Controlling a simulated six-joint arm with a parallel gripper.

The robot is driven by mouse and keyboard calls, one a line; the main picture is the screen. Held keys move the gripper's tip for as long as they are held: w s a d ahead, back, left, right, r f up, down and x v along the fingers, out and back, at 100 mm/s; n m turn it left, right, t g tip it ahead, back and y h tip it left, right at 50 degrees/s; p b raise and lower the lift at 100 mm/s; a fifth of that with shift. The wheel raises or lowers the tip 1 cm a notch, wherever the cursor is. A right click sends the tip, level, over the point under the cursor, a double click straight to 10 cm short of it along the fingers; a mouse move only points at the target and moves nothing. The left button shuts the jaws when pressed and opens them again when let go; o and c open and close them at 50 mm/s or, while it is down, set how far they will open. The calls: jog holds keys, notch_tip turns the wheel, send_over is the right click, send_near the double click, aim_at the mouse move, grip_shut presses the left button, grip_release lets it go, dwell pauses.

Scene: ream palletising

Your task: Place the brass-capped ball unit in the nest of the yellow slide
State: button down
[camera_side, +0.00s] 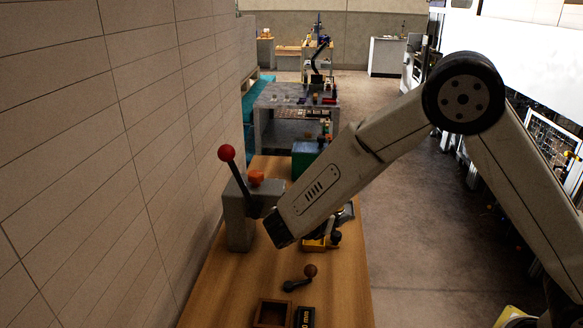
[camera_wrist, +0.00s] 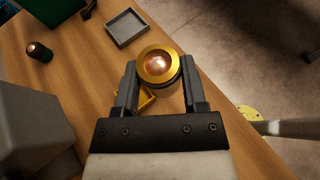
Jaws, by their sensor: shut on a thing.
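The brass-capped ball unit (camera_wrist: 159,65) is held between the two fingers of my gripper (camera_wrist: 160,78) in the wrist view, its gold ring and shiny ball facing the camera. The yellow slide (camera_wrist: 148,97) shows only as a small yellow piece below and behind the unit; its nest is hidden. In the side view, the yellow slide (camera_side: 314,245) sits on the bench just right of my arm's end. My arm covers much of the area there, and I cannot make out the gripper fingers. Whether the unit touches the slide cannot be told.
A grey block with a red-knobbed lever (camera_side: 238,213) stands left. A grey tray (camera_wrist: 109,31), a copper-topped black cylinder (camera_wrist: 39,52) and a green box (camera_side: 307,160) lie beyond. A ball-ended handle (camera_side: 298,283) and a wooden box (camera_side: 258,313) are nearer the side camera.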

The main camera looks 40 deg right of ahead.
send_over(312, 244)
jog(key=f, duration=0.5)
jog(key=shift+s+f, duration=0.2)
jog(key=shift+f, duration=0.2)
jog(key=shift+w+f, duration=0.25)
jog(key=shift+f, duration=1.6)
jog(key=shift+f, duration=0.1)
jog(key=shift+c, duration=2.1)
grip_release()
